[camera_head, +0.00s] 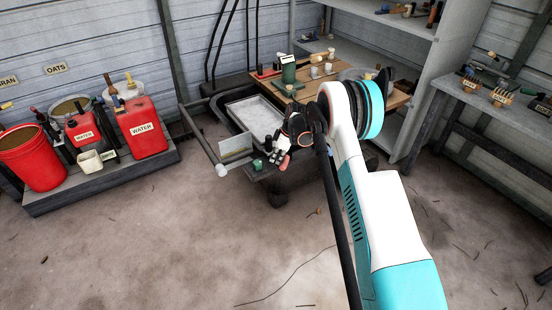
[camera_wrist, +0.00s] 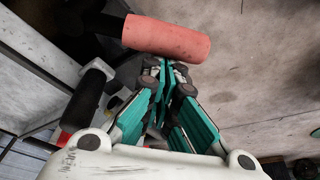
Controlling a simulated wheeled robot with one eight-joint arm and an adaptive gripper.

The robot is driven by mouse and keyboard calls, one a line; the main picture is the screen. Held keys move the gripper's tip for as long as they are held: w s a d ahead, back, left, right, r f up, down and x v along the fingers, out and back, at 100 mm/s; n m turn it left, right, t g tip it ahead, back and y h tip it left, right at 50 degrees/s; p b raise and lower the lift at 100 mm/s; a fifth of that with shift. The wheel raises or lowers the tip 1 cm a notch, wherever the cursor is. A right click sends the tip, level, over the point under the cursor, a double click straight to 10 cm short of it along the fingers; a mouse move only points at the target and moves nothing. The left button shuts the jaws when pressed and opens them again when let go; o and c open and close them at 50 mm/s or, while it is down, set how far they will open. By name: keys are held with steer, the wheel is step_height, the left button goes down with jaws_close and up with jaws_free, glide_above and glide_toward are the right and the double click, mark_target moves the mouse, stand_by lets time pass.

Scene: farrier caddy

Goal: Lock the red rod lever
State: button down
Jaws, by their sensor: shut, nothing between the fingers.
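The red rod lever shows as a dull red cylindrical grip (camera_wrist: 170,37) on a dark rod, lying across the top of the wrist view. In the head view a small red grip (camera_head: 284,163) shows beside the dark end of my arm. My gripper (camera_wrist: 166,66) has teal fingers brought together, with nothing between them. Its fingertips are just below the red grip in the wrist view; I cannot tell whether they touch it. In the head view my arm hides most of the gripper and the lever's mount.
A black grip (camera_wrist: 84,98) is left of my fingers. The caddy holds a grey tray (camera_head: 255,117) and a wooden top (camera_head: 396,98) with small tools. Red water cans (camera_head: 142,127) stand on a low platform at left. A workbench (camera_head: 480,98) is at right. The front floor is open.

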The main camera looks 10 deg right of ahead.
mark_target(285, 163)
steer(key=shift+s+d+n, duration=0.2)
steer(key=shift+n, duration=0.1)
steer(key=shift+s+d+n+g, duration=0.4)
steer(key=shift+s+d+n, duration=0.2)
steer(key=shift+n, duration=0.4)
steer(key=d+n, duration=0.1)
steer(key=s+n, duration=0.1)
steer(key=shift+d+n+g, duration=0.3)
steer(key=shift+d+g, duration=0.1)
steer(key=shift+s+d+b, duration=0.2)
steer(key=shift+d, duration=0.6)
steer(key=shift+s+d+b, duration=0.15)
steer(key=shift+s+d, duration=0.05)
steer(key=shift+d, duration=0.75)
